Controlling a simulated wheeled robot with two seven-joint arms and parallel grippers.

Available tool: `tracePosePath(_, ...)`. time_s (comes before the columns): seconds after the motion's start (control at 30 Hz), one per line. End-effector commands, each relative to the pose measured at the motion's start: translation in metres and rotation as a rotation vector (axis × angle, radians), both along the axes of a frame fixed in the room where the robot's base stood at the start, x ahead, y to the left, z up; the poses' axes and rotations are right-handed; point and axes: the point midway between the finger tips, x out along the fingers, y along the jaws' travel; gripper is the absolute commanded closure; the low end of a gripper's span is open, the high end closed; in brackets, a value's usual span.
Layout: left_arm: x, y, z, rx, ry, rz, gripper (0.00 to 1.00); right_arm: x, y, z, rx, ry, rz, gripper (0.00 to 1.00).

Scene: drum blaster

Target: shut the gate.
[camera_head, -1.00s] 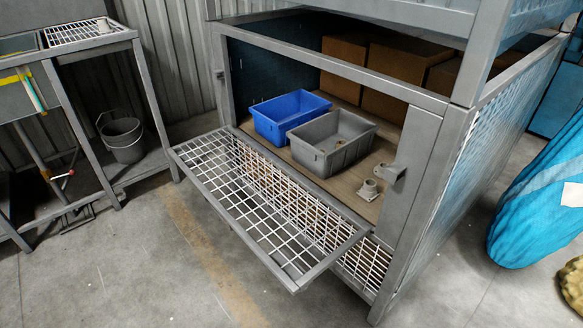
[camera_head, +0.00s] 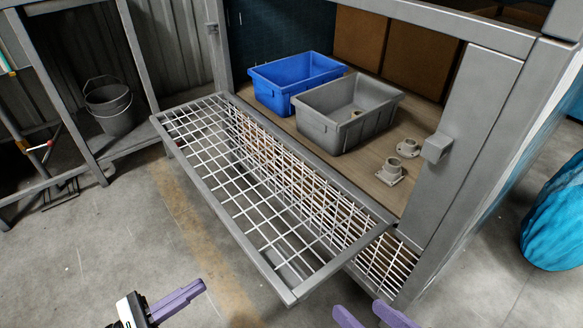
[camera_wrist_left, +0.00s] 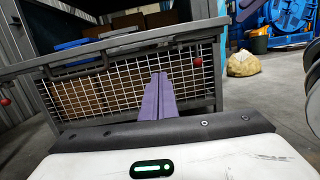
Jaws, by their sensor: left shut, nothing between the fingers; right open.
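The gate (camera_head: 288,295) is a grey-framed panel of white wire mesh on the front of the cage. It is folded down and outward, sticking out nearly level from the opening. In the left wrist view, a grey rail (camera_wrist_left: 120,43) crosses above a mesh panel; I cannot tell whether that mesh is the gate's or the cage's lower front. My left gripper (camera_head: 203,285) is shut and empty, below and left of the gate's near corner; its purple fingers (camera_wrist_left: 158,76) also show in the left wrist view. My right gripper (camera_head: 356,309) is open at the bottom edge, its fingers partly cut off.
A blue bin (camera_head: 270,92), a grey bin (camera_head: 325,130) and two small flanged parts (camera_head: 389,172) stand on the cage's wooden floor. A latch block (camera_head: 436,149) sits on the right post. A bucket (camera_head: 111,110) stands at left. Concrete floor before the gate is clear.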

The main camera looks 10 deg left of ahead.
Motion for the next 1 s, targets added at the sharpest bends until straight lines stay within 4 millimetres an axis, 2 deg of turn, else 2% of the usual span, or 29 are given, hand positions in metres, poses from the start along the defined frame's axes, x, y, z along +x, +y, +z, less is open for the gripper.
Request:
tracePosePath(0.07, 0.003, 0.008, 0.003, -0.052, -0.003, 0.029, 1.00, 0.000, 0.001, 0.000, 0.004, -0.002, 0.004, 0.46)
tracePosePath(0.17, 0.010, 0.007, 0.007, -0.075, -0.006, 0.040, 1.00, 0.000, 0.002, 0.001, 0.006, -0.003, 0.006, 0.46)
tracePosePath(0.27, 0.021, -0.003, 0.009, -0.074, -0.007, 0.038, 1.00, 0.000, 0.002, 0.002, 0.006, -0.003, 0.006, 0.46)
tracePosePath(0.7, 0.099, -0.070, 0.023, -0.071, -0.008, 0.037, 1.00, 0.000, 0.001, 0.002, 0.004, -0.003, 0.004, 0.46)
tracePosePath(1.0, 0.123, -0.091, 0.035, -0.068, -0.005, 0.039, 1.00, -0.001, -0.001, -0.002, -0.013, 0.009, 0.003, 0.46)
